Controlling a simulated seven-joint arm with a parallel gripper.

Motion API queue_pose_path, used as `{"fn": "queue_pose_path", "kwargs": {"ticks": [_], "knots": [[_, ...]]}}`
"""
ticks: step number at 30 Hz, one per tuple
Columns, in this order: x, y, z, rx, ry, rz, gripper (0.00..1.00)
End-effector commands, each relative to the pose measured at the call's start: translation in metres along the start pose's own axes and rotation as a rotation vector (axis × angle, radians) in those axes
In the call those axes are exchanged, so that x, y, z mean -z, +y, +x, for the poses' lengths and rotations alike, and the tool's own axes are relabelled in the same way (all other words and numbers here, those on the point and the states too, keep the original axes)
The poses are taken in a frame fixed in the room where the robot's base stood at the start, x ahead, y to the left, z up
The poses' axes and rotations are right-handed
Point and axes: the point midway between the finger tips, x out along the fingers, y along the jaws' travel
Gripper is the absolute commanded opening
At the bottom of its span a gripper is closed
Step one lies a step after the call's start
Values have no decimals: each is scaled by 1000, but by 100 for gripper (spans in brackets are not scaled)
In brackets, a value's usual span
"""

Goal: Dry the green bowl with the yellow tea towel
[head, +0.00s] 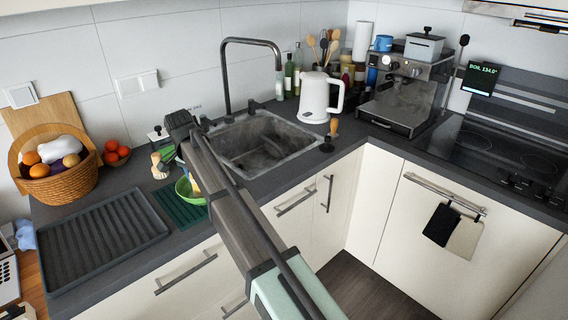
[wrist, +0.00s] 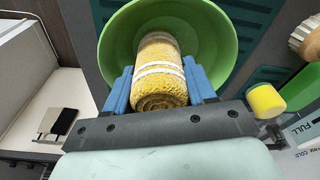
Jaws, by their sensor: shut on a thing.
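The green bowl (head: 184,193) sits on a dark green mat (head: 170,210) beside the sink in the head view, partly hidden behind my arm. In the wrist view the green bowl (wrist: 222,38) opens toward the camera. My gripper (wrist: 160,88) is shut on the yellow tea towel (wrist: 160,62), a rolled bundle with white stripes, between its blue fingers. The towel's far end is at the bowl's inside. I cannot tell whether it presses on the bowl's wall. In the head view the towel is only a small yellow patch beside my arm.
A ribbed dark drying tray (head: 105,240) lies left of the mat. A fruit basket (head: 72,183) stands behind it. The sink (head: 265,140) is to the right, with a brush (head: 160,165) near its left side. A yellow-ended object (wrist: 266,101) is right of my gripper.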

Motion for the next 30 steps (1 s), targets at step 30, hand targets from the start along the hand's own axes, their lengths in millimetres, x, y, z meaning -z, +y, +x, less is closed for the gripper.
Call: {"fn": "queue_pose_path", "kwargs": {"ticks": [30], "knots": [[-4,4,0,-1,0,-1,30]]}}
